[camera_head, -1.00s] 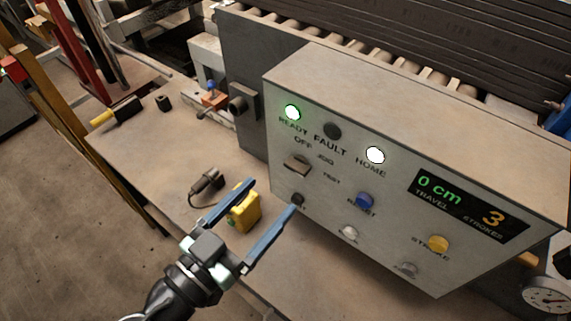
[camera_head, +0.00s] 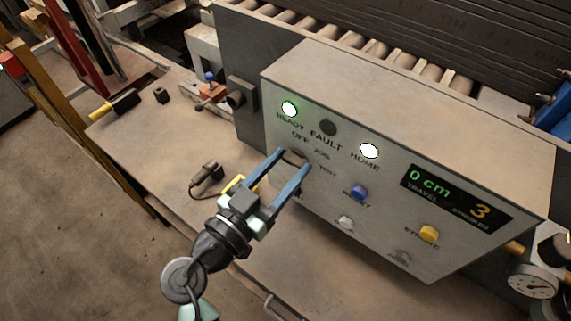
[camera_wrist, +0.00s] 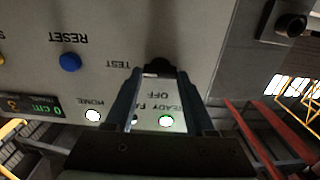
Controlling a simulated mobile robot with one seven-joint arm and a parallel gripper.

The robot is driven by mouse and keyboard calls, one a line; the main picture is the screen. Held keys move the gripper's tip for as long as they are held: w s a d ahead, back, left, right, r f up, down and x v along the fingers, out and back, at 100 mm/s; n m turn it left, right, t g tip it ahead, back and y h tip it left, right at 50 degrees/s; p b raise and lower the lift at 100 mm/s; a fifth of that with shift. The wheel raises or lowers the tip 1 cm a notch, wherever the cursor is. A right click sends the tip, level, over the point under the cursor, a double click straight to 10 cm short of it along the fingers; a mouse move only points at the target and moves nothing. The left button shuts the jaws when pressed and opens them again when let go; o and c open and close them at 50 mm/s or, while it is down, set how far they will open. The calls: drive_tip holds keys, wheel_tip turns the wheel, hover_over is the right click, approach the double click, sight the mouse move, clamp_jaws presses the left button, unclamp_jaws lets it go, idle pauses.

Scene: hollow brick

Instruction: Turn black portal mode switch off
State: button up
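The black portal mode switch (camera_wrist: 158,68) is a dark knob on the front of a grey control box. In the head view it is mostly hidden by my gripper (camera_head: 294,158). In the upside-down wrist view, my gripper (camera_wrist: 160,74) has its two blue fingers on either side of the knob, close against it. The fingers appear shut on the knob. The labels OFF, JOG and TEST stand around the switch; a further label is partly covered. The fingers hide which label the knob points at.
Lit READY (camera_head: 289,108) and HOME (camera_head: 369,150) lamps and a dark FAULT lamp (camera_head: 327,128) sit above the switch. A blue RESET button (camera_head: 359,192) and yellow STROKE button (camera_head: 429,233) are to its right. The display (camera_head: 457,198) reads 0 cm and 3.

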clamp_jaws()
drive_tip(key=shift+n, duration=0.3)
drive_tip(key=n+b, duration=0.1)
drive_tip(key=n, duration=0.2)
drive_tip(key=shift+a+n, duration=0.1)
drive_tip(key=shift+n, duration=0.2)
drive_tip(key=n, duration=0.4)
drive_tip(key=shift+w+n, duration=0.1)
drive_tip(key=shift+n, duration=0.2)
drive_tip(key=n+p, duration=0.1)
drive_tip(key=n, duration=0.3)
drive_tip(key=shift+a+n+p, duration=0.1)
drive_tip(key=shift+n+p, duration=0.2)
drive_tip(key=shift+p, duration=0.05)
drive_tip(key=shift+f+n+p, duration=0.2)
drive_tip(key=shift+n+p, duration=0.75)
drive_tip(key=shift+n, duration=1.35)
